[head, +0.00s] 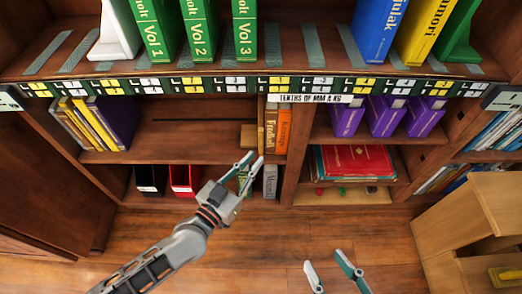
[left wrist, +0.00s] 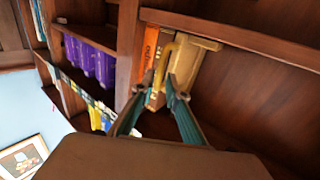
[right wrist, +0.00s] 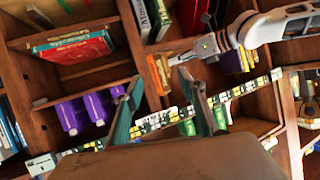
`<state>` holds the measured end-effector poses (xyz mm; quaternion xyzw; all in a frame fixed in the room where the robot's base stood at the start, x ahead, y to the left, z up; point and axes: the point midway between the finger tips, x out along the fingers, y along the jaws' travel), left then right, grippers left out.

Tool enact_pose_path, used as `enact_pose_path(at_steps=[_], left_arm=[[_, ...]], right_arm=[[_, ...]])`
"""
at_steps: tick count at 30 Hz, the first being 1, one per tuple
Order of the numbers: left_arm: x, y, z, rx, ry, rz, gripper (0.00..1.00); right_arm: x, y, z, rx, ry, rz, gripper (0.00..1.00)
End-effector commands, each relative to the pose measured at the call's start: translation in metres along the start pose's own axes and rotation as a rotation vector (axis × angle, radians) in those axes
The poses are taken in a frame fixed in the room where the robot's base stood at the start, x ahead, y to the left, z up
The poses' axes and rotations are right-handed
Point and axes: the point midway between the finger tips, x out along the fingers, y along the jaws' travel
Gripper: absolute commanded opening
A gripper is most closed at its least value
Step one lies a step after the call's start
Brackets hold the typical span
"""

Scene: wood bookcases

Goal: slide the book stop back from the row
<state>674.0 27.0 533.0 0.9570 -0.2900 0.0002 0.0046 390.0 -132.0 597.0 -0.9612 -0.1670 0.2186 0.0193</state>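A light wooden block, apparently the book stop (head: 248,136), stands on the middle shelf against the left end of a short row of orange books (head: 284,130). A thin yellow-tan upright piece (head: 261,125) lies between them; I cannot tell whether it belongs to the stop. In the left wrist view the stop (left wrist: 200,45) is just beyond the fingertips, beside an orange book (left wrist: 150,48). My left gripper (head: 248,163) is open and empty in front of the shelf, below the stop in the picture. My right gripper (head: 325,262) is open and empty, low and away from the shelves.
The middle shelf (head: 185,140) is bare left of the stop, up to yellow and purple books (head: 95,120). A divider (head: 297,150) stands right of the row. Below are red and black bins (head: 183,180) and a grey book (head: 270,181). A wooden cabinet (head: 440,235) is at right.

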Motion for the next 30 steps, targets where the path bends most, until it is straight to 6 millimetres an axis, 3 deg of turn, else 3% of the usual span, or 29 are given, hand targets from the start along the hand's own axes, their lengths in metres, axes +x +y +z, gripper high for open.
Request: enact_pose_path(at_steps=[6, 12, 20, 22, 30], left_arm=[[0.032, 0.001, 0.005, -0.004, -0.004, 0.000, 0.14], [0.046, 0.001, 0.003, -0.002, -0.004, 0.001, 0.14], [0.048, 0.001, 0.002, -0.001, -0.002, 0.001, 0.14], [0.048, 0.001, 0.002, -0.001, -0.002, 0.001, 0.01], [0.047, 0.000, 0.002, -0.001, -0.003, 0.001, 0.00]], right_arm=[[0.002, -0.011, 0.009, 0.077, -0.001, -0.016, 0.40], [0.002, -0.016, 0.009, 0.115, 0.007, -0.023, 0.40], [0.002, -0.016, 0.007, 0.120, 0.010, -0.024, 0.40], [0.002, -0.016, 0.007, 0.120, 0.010, -0.024, 0.40], [0.002, -0.016, 0.007, 0.119, 0.010, -0.024, 0.40]])
